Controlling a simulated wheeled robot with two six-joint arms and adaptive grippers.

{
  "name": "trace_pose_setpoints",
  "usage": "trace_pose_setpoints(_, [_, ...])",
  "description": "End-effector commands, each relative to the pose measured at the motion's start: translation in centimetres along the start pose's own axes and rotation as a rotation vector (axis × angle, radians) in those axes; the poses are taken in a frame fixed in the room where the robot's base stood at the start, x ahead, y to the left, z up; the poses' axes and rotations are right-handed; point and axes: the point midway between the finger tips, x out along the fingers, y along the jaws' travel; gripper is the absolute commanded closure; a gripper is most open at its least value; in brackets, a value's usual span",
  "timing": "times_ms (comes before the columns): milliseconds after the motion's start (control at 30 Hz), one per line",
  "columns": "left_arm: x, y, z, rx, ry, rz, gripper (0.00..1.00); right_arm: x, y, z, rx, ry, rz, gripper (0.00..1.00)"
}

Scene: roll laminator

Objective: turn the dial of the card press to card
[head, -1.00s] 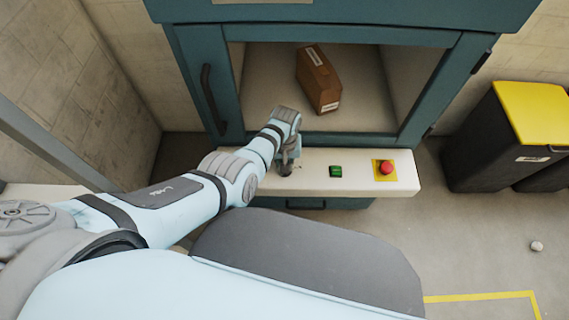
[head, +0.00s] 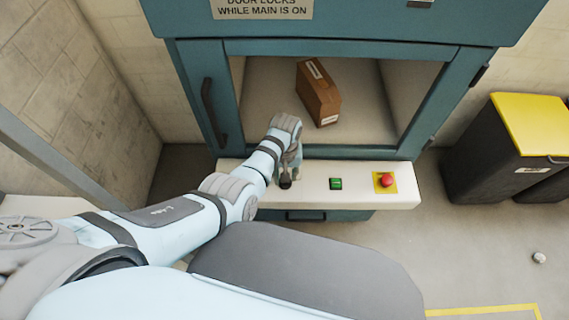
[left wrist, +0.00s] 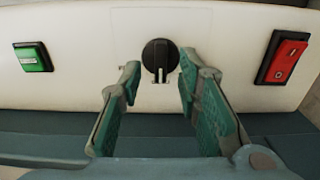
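The dial is a round black knob (left wrist: 160,55) on a pale panel (left wrist: 230,30) in the left wrist view. A pale mark shows at its lower edge in that view. My left gripper (left wrist: 160,82) is open, its two green-padded fingers spread to either side below the knob. I cannot tell whether they touch it. In the head view my left gripper (head: 287,178) is over the left part of the panel, and my arm hides much of the knob area. My right gripper is not in view.
A green switch (left wrist: 33,57) and a red rocker switch (left wrist: 283,57) flank the knob. In the head view a red button (head: 386,180) sits at the panel's right. A brown box (head: 319,93) lies inside the teal cabinet (head: 190,90). A yellow-lidded bin (head: 530,122) stands right.

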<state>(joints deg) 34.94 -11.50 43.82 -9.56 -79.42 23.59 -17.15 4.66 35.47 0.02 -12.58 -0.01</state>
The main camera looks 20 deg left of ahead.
Motion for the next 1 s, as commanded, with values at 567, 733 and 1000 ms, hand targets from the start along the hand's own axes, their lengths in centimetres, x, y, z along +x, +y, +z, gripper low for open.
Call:
trace_pose_setpoints(567, [-10.1,-0.1,0.1,-0.001,0.000,-0.001,0.69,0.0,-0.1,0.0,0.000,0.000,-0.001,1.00])
trace_pose_setpoints(733, [-10.1,-0.1,0.1,-0.001,0.000,-0.001,0.69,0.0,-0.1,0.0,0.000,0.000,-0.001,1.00])
trace_pose_setpoints(1000, [-9.8,-0.4,0.3,-0.002,0.001,0.000,0.69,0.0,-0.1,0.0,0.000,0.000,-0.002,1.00])
